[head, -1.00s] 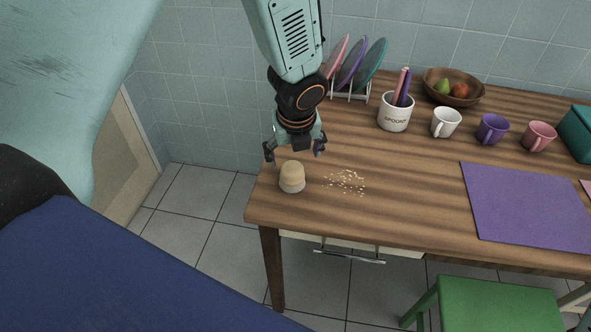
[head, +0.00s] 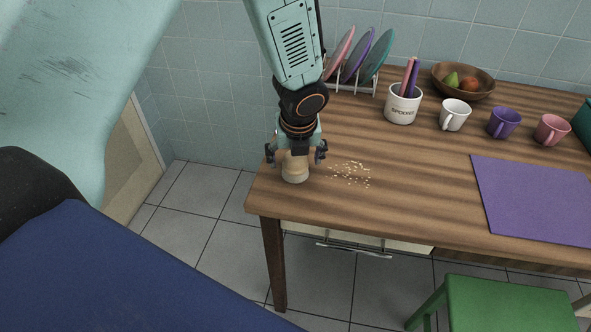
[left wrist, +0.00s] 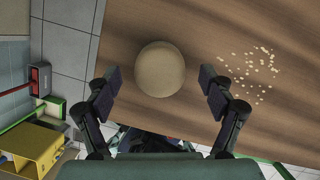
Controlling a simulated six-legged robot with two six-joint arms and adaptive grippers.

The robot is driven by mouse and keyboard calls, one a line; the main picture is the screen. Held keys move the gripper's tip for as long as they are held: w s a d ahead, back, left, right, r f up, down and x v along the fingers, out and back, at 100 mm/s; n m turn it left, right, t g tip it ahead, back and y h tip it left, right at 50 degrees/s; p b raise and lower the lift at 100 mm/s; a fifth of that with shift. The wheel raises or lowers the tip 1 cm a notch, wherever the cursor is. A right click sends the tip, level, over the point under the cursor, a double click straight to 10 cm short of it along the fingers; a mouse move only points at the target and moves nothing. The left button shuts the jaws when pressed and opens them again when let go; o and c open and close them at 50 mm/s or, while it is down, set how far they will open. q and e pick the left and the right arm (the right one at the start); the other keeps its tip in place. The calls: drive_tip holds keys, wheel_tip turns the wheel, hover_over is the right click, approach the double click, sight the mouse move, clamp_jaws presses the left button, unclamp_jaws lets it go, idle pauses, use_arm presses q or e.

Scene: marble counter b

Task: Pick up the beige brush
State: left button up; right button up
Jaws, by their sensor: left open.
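The beige brush (head: 295,167) stands upright near the left end of the wooden table, with a rounded beige top and a paler lower part. In the left wrist view its round top (left wrist: 160,69) lies ahead of and between my fingers. My left gripper (head: 296,152) is open, directly over the brush, with a finger on either side of its upper part. In the left wrist view the fingers of the left gripper (left wrist: 158,88) show gaps to the brush on both sides. My right gripper is not in view.
Scattered crumbs (head: 353,174) lie right of the brush. The wooden table (head: 400,200) also holds a purple mat (head: 535,198), a utensil pot (head: 403,106), mugs (head: 455,115), a plate rack (head: 352,86) and a fruit bowl (head: 463,82). A green stool (head: 510,303) stands in front.

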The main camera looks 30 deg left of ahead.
use_arm(q)
drive_tip(key=b+x, duration=0.1)
drive_tip(key=x, duration=0.1)
drive_tip(key=shift+w+a+f, duration=0.1)
drive_tip(key=shift+w+f, duration=0.05)
drive_tip(key=shift+f, duration=0.15)
drive_tip(key=shift+r, duration=0.2)
drive_tip(key=shift+c, duration=0.9)
drive_tip(key=shift+f, duration=0.1)
drive_tip(key=c, duration=0.9)
drive_tip(key=shift+c, duration=0.9)
wheel_tip(320, 180, up, 10)
drive_tip(key=p, duration=0.6)
